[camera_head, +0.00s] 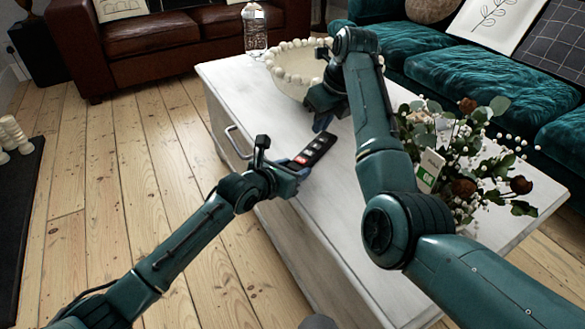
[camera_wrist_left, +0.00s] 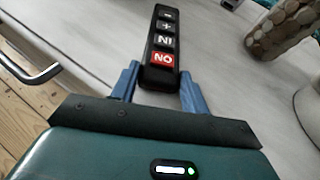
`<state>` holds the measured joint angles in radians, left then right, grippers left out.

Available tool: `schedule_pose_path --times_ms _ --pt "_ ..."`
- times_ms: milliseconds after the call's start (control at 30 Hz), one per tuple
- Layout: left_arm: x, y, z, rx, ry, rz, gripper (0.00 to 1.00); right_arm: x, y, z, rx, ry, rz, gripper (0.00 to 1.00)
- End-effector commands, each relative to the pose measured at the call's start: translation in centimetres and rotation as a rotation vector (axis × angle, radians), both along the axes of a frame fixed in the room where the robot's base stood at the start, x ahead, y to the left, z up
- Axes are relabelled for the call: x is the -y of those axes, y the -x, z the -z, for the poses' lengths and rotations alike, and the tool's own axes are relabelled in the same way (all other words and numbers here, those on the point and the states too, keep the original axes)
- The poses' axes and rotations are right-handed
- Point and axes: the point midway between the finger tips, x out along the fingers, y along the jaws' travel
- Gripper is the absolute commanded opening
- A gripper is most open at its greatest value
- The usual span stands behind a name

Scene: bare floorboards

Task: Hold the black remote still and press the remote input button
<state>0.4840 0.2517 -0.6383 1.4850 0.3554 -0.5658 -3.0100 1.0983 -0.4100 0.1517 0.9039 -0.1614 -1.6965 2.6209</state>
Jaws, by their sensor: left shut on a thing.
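The black remote (camera_head: 318,150) lies on the white table, near its left edge. In the left wrist view the remote (camera_wrist_left: 163,50) points away from me, with several buttons on its face. My right gripper (camera_head: 324,118) is over the table beyond the remote, beside the bowl and apart from the remote. Its finger opening is unclear.
A white beaded bowl (camera_head: 285,74) stands behind my right gripper, with a clear bottle (camera_head: 255,32) farther back. A flower arrangement (camera_head: 465,150) with a small card (camera_head: 429,168) is at the right. The white tabletop (camera_head: 345,215) is bare in front.

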Motion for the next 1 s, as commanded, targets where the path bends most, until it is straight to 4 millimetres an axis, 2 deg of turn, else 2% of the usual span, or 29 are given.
schedule_pose_path --times_ms 100,1000 --pt "-0.01 0.01 0.03 -0.001 -0.001 0.000 0.20 0.00 0.00 0.00 0.000 0.000 0.000 0.00" --pt "0.00 0.01 0.04 -0.001 -0.001 0.000 0.20 0.00 0.00 0.00 0.000 0.000 0.000 0.00"
